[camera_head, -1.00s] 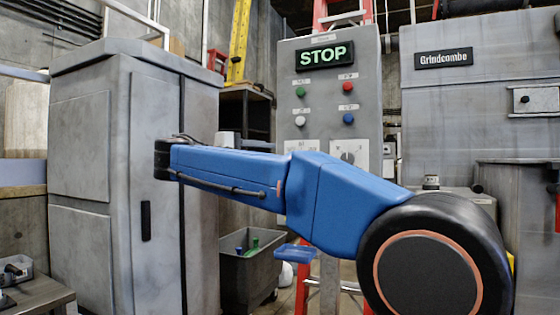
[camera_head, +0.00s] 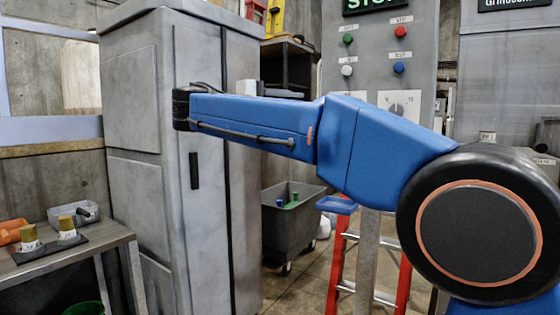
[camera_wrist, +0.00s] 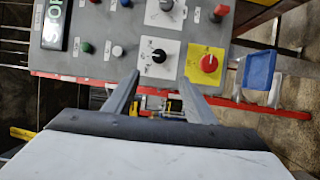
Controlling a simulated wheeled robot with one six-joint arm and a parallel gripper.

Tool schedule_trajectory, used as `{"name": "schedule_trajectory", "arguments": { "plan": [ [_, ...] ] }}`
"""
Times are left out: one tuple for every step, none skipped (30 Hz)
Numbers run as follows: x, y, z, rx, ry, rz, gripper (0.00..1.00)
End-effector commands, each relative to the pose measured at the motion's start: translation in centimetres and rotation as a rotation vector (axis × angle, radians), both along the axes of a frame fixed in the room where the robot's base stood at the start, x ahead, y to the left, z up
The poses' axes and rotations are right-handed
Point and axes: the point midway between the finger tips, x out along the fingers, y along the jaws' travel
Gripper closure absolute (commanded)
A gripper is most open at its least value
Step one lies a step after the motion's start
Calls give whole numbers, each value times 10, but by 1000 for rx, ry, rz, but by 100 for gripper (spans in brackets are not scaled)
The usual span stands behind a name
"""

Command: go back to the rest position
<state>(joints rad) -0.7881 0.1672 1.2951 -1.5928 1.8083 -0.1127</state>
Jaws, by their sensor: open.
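My gripper (camera_wrist: 160,98) shows in the wrist view, its two grey fingers spread apart with nothing between them. The control panel (camera_wrist: 120,68) lies beyond the fingertips, with a lit sign (camera_wrist: 54,24), a black rotary knob (camera_wrist: 158,56) and a red stop button on a yellow plate (camera_wrist: 208,63). In the head view the panel (camera_head: 372,75) stands behind my blue arm, with green, red, white and blue buttons and a dial (camera_head: 398,110). My gripper is not visible in the head view. Whether the fingers touch the panel is unclear.
A tall grey cabinet (camera_head: 150,140) stands left of the panel. A grey wheeled bin (camera_head: 300,235) and a red ladder (camera_head: 397,285) are below my arm.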

Motion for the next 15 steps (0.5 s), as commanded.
{"name": "schedule_trajectory", "arguments": {
  "plan": [
    [0,-6,-2,6,7,-1,49],
    [0,-10,-4,11,15,0,49],
    [0,-19,-8,22,27,2,49],
    [-1,-27,-12,34,41,5,49],
    [-1,-37,-18,47,57,6,49],
    [-3,-52,-26,70,81,10,49],
    [-4,-64,-34,89,100,12,49],
    [-7,-76,-42,111,120,15,49],
    [-11,-93,-54,143,146,18,49],
    [-14,-104,-64,167,166,22,49],
    [-18,-116,-74,192,184,24,49],
    [-24,-131,-87,227,208,27,49],
    [-29,-141,-98,254,226,29,49],
    [-35,-151,-108,281,241,30,49],
    [-44,-164,-122,320,261,32,49]
  ]
}}
